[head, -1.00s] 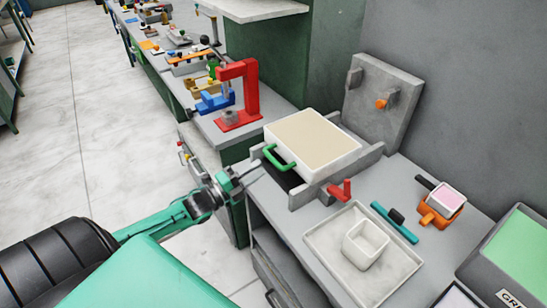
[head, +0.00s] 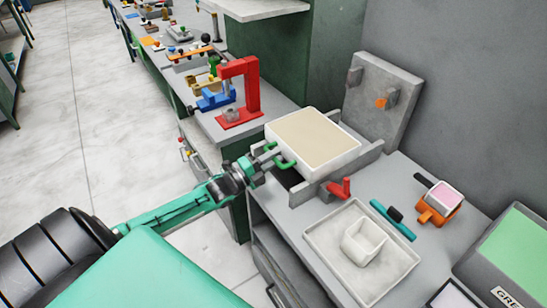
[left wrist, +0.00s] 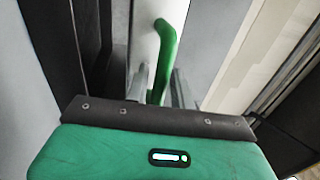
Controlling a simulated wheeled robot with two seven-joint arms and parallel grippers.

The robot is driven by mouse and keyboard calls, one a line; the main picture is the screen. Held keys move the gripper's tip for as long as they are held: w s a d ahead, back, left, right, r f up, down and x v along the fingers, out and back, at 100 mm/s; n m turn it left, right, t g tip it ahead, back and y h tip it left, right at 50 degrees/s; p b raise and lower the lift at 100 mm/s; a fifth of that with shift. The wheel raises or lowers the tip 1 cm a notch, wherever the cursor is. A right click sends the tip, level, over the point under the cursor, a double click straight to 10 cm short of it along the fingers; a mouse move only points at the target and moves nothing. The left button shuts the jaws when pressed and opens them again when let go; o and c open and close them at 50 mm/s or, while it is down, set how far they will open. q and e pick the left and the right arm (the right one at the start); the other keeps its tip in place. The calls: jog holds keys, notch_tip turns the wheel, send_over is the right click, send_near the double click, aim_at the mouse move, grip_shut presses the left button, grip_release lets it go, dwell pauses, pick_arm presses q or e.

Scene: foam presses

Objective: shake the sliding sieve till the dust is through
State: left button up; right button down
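The sliding sieve (head: 345,162) is a white-rimmed box with a flat beige layer (head: 311,136) on top. It sits between grey side rails on the bench. Its green handle (head: 287,164) faces my left gripper (head: 267,164), which is right at it. In the left wrist view the handle (left wrist: 166,45) runs down between two grey fingers (left wrist: 160,88), which stand apart with space beside the handle. The left gripper looks open around it. Dust passing through cannot be seen. My right gripper is out of view.
A red lever (head: 340,188) stands beside the rail. A light tray (head: 325,255) with a white square cup (head: 364,241) lies in front. A teal tool (head: 392,220), an orange holder (head: 438,211) and a green-topped grey bin (head: 515,255) are at right. A red press (head: 250,88) stands behind.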

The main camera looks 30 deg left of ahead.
aim_at(296, 147)
pick_arm(q)
grip_shut()
jog(key=b+x, duration=0.1)
jog(key=x, duration=0.1)
jog(key=f+b+x, duration=0.1)
jog(key=x, duration=0.1)
jog(key=b+x, duration=0.1)
jog(key=x, duration=0.2)
jog(key=shift+w+d+f, duration=0.1)
jog(key=shift+w+f, duration=0.15)
jog(key=shift+f, duration=0.1)
jog(key=shift+w+d+b, duration=0.1)
jog(key=shift+w+b, duration=0.2)
jog(key=shift+b, duration=0.05)
jog(key=shift+w+r, duration=0.1)
jog(key=shift+r, duration=0.1)
